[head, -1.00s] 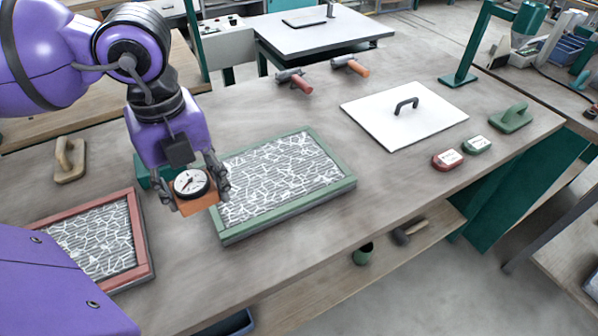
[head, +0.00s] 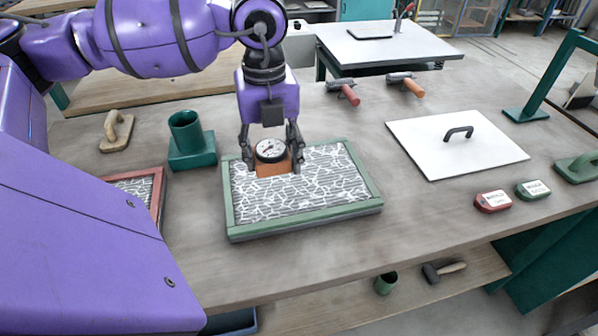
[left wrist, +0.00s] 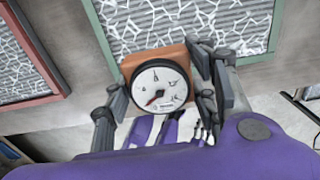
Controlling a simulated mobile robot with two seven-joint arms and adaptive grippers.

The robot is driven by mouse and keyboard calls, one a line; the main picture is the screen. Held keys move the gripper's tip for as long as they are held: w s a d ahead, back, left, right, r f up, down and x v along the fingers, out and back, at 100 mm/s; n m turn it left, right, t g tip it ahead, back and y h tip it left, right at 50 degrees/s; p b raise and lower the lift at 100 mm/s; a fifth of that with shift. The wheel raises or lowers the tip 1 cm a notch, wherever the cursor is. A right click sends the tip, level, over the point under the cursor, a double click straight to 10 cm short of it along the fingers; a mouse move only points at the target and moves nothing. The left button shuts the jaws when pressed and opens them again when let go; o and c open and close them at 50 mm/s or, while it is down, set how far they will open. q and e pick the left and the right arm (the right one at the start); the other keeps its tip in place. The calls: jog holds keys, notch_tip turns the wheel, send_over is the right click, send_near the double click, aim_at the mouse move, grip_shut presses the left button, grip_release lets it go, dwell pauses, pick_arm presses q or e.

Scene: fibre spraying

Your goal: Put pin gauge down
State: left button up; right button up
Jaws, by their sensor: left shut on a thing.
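The pin gauge (head: 270,151) has a round white dial with a black rim on an orange-brown block. My left gripper (head: 272,163) is shut on it, with a finger on each side of the block. In the head view the gauge is over the back left part of the green-framed tray (head: 312,221). I cannot tell whether the block touches the fibre surface. In the left wrist view the gauge (left wrist: 159,88) sits between the fingers, dial facing the camera. My right gripper is not in view.
A red-framed tray (head: 158,196) lies at left, partly behind my purple arm. A green holder (head: 188,141) stands behind it, near a wooden float (head: 116,132). A white board with handle (head: 458,155) lies right; bare table separates it from the green tray.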

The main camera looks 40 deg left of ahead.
pick_arm(q)
jog(key=w+f, duration=0.6)
jog(key=w, duration=0.1)
jog(key=shift+d+f, duration=0.2)
jog(key=shift+w+f, duration=0.15)
jog(key=shift+f, duration=0.7)
jog(key=shift+w+f, duration=0.1)
jog(key=shift+f, duration=0.75)
jog(key=shift+f, duration=0.15)
jog(key=o, duration=1.5)
jog(key=shift+c, duration=0.2)
notch_tip(320, 180, up, 12)
